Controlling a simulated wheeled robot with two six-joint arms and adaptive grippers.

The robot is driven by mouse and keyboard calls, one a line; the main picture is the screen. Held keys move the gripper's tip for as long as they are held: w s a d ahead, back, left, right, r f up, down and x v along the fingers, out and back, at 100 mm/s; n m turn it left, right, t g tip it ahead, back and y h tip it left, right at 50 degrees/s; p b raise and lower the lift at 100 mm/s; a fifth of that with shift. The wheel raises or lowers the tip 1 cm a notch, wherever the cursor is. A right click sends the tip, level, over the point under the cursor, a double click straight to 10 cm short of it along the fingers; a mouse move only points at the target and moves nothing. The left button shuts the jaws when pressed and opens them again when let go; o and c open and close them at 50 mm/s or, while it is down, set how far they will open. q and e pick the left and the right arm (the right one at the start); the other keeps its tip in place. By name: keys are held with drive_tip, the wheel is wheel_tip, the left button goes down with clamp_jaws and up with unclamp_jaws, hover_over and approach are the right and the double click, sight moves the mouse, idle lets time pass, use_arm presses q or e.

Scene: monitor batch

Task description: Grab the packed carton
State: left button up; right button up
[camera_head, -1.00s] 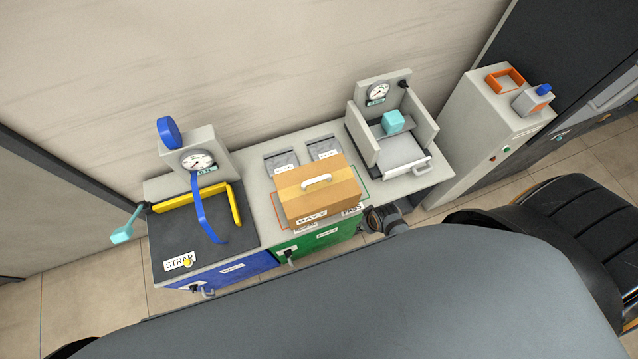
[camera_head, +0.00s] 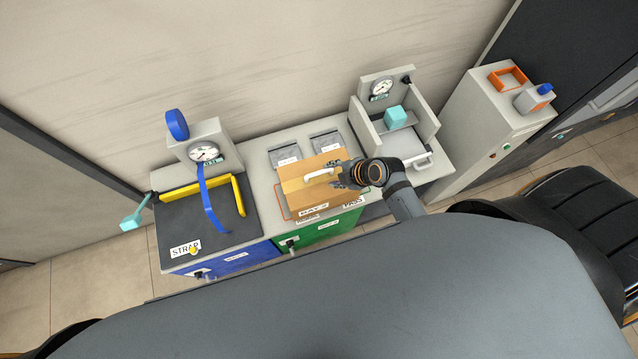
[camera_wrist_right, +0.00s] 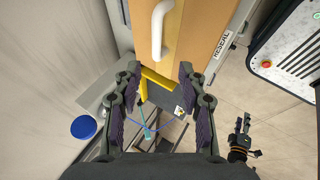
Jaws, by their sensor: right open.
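The packed carton (camera_head: 306,194) is a closed tan box with a white handle (camera_head: 322,174) on top and a label on its front. It stands on the middle station of the bench. My right gripper (camera_head: 346,175) is open at the carton's right side, close to the handle. In the right wrist view the carton (camera_wrist_right: 184,32) and handle (camera_wrist_right: 158,32) lie just beyond the open, empty fingers (camera_wrist_right: 159,75). I cannot tell whether they touch the carton. My left gripper (camera_wrist_right: 243,130) shows small at the lower right of the wrist view; its jaws are unclear.
Left of the carton is the strap station (camera_head: 190,225) with a yellow corner guide (camera_head: 240,195), a blue strap (camera_head: 209,205) and a gauge. Right is a walled scale with a cyan cube (camera_head: 396,116). A grey cabinet (camera_head: 480,125) stands further right.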

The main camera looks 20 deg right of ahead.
sight(320, 172)
drive_tip(key=x, duration=0.3)
drive_tip(key=shift+w+a+f, duration=0.1)
drive_tip(key=shift+w+f, duration=0.05)
drive_tip(key=shift+f, duration=0.1)
drive_tip(key=x, duration=0.5)
drive_tip(key=shift+w+d, duration=0.35)
drive_tip(key=shift+d, duration=0.05)
clamp_jaws()
